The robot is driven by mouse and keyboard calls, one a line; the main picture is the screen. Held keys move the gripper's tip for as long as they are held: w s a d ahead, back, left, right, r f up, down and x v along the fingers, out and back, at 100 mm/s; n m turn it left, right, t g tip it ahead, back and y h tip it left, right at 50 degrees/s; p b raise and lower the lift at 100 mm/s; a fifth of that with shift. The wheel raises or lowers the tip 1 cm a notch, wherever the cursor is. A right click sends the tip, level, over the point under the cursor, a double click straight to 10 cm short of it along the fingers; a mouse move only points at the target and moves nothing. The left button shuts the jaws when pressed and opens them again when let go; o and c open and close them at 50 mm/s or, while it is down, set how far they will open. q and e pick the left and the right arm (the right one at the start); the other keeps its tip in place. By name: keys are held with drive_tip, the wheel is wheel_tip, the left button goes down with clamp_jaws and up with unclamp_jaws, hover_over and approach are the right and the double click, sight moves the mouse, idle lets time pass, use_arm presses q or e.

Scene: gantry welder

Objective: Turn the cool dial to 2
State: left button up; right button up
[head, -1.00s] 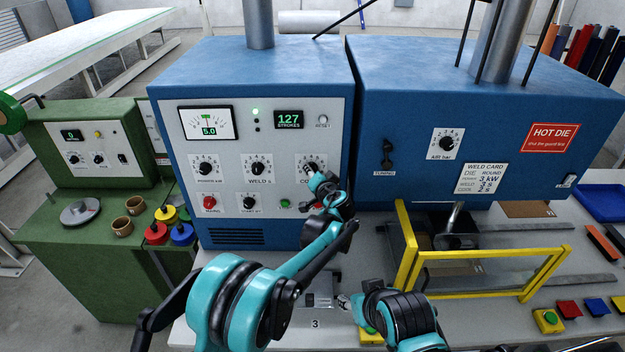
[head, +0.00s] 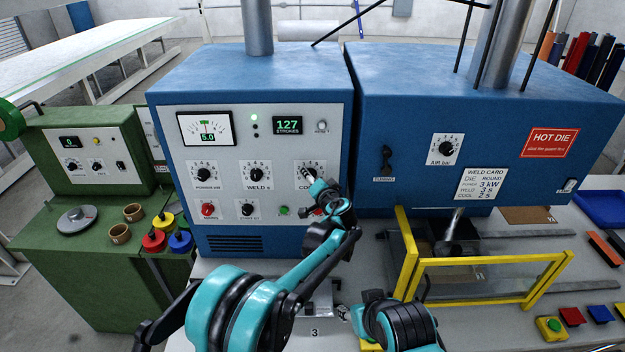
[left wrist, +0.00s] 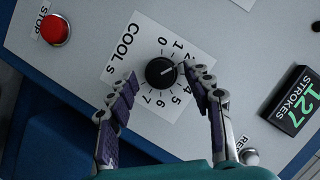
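The cool dial is a black round knob (left wrist: 160,72) on a white plate marked COOL s, with numbers 0 to 7, in the left wrist view. Its white pointer line aims to the upper right, at about 2. In the head view the dial (head: 309,170) is partly covered by my left gripper (head: 316,186). In the left wrist view my left gripper (left wrist: 162,82) is open, with its fingertips on either side of the knob and a gap visible at the left finger. My right gripper (head: 346,313) is low near the bench; its fingers are unclear.
The blue welder's panel also holds a power dial (head: 204,173), a weld dial (head: 256,173), a green button (head: 284,211) and a red stop button (left wrist: 55,30). A weld card (head: 482,188) reads COOL 2 S. A yellow guard frame (head: 480,258) stands to the right.

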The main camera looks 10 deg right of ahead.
use_arm(q)
drive_tip(key=v, duration=0.7)
drive_tip(key=shift+s, duration=0.25)
drive_tip(key=shift+r, duration=0.1)
drive_tip(key=s+a+f+n+g+b, duration=0.2)
drive_tip(key=s+a+f+b, duration=0.25)
drive_tip(key=a, duration=0.45)
drive_tip(key=s+a+f+n+g+y+b, duration=0.1)
drive_tip(key=s+a+f+b, duration=0.2)
drive_tip(key=a+b, duration=0.35)
drive_tip(key=s+a+f+n+g+b, duration=0.2)
drive_tip(key=s+a+f+b, duration=0.2)
drive_tip(key=a, duration=0.6)
drive_tip(key=s+a+f+n+g+b, duration=0.1)
drive_tip(key=s+a+f+b, duration=0.2)
drive_tip(key=s+f, duration=0.4)
drive_tip(key=s+a+f+n+g+h+b, duration=0.1)
drive_tip(key=s+a+f+b, duration=0.2)
drive_tip(key=s+f+b, duration=0.3)
drive_tip(key=s+a+f+n+h+b, duration=0.1)
drive_tip(key=s+a+f+b, duration=0.2)
drive_tip(key=s+f, duration=0.7)
drive_tip(key=shift+s+a+n+g+b, duration=0.3)
drive_tip(key=shift+s+n+g+b, duration=0.15)
drive_tip(key=shift+b, duration=0.75)
